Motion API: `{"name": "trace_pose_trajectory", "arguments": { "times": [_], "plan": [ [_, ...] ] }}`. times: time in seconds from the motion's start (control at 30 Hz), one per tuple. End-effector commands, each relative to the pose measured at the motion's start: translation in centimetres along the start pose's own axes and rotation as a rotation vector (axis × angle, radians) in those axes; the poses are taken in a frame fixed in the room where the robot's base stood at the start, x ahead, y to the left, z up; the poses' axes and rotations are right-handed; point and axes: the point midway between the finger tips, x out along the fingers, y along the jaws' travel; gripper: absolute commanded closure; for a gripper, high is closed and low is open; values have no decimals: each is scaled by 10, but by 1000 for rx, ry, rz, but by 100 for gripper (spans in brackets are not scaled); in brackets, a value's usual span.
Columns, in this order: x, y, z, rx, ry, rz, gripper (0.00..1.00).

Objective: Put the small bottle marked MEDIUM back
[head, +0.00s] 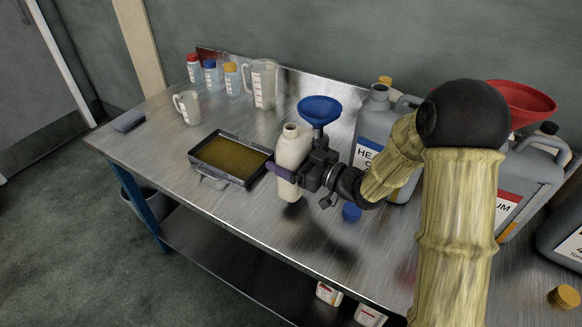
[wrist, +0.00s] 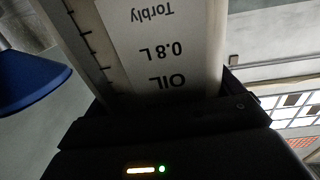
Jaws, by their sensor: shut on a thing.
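My gripper (head: 286,173) is shut around the lower half of a cream, uncapped bottle (head: 293,145). It holds the bottle upright over the metal bench, right of the oil tray; a dark shadow lies just under its base. In the wrist view the bottle's label (wrist: 165,45) fills the top and reads upside down "OIL", "0.8 L" and "Torbly"; the word MEDIUM does not show on it.
A blue funnel (head: 320,108) stands behind the bottle. The shallow oil tray (head: 268,162) is at left. Large jugs (head: 372,122) and a red funnel (head: 522,98) crowd the right. Small capped bottles (head: 211,78) and a measuring jug (head: 264,85) stand at the back; bench front left is clear.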

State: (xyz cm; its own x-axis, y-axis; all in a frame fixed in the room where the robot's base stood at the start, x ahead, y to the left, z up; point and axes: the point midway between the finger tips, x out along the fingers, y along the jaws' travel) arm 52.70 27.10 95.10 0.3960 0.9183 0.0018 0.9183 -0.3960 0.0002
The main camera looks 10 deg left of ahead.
Motion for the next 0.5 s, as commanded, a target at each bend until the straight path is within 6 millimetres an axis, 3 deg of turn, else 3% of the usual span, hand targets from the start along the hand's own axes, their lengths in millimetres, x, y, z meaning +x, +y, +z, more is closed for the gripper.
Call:
{"name": "trace_pose_trajectory", "arguments": {
  "times": [0.13, 0.33, 0.5],
  "plan": [
    [0, -1, 8, 2, -1, -1, 52],
    [1, -1, 35, 2, -1, -2, 52],
    [1, -1, 37, -1, 1, -2, 52]
  ]
}}
